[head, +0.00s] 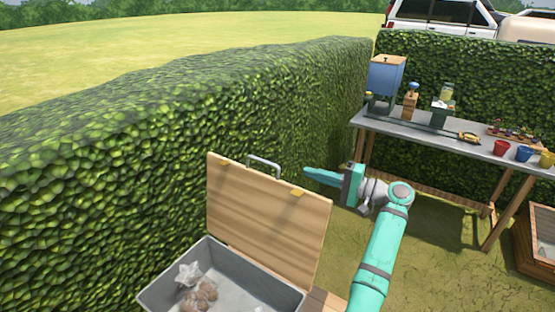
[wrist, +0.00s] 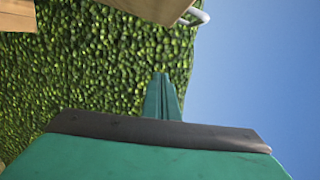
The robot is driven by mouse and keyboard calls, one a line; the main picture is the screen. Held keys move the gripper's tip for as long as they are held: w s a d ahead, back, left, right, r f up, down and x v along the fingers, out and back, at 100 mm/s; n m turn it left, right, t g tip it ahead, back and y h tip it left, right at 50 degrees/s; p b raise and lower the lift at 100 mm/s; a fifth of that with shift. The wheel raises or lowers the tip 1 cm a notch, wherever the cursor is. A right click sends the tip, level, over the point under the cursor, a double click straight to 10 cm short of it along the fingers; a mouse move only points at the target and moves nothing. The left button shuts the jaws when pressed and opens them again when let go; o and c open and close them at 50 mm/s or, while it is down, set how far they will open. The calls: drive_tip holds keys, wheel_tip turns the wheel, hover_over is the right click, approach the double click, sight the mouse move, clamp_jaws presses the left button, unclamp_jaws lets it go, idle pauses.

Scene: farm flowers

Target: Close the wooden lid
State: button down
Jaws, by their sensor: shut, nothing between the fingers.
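The wooden lid (head: 262,218) stands open and upright at the back of a grey box (head: 172,288) in the head view. A metal handle (head: 264,165) shows at its top edge. In the wrist view a corner of the wooden lid (wrist: 150,8) and the curved handle (wrist: 196,17) show at the top. My gripper (head: 308,172) is shut and empty. Its fingertips are near the lid's upper right corner, beside a small yellow piece on the edge. I cannot tell whether they touch the lid. My gripper's fingers (wrist: 163,90) point at the hedge in the wrist view.
A white starfish (head: 189,273) and brown lumps (head: 203,293) lie in the box. A hedge (head: 130,150) runs close behind the lid. A grey table (head: 430,128) with a blue container, pots and tools stands at the right. Ground between is clear.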

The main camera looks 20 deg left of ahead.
wheel_tip(320, 180, up, 6)
drive_tip(key=s+n+g, duration=0.1)
drive_tip(key=n+g, duration=0.1)
drive_tip(key=g, duration=0.1)
drive_tip(key=s+a, duration=0.5)
drive_tip(key=a, duration=0.6)
drive_tip(key=shift+s+r, duration=0.2)
drive_tip(key=shift+s, duration=0.05)
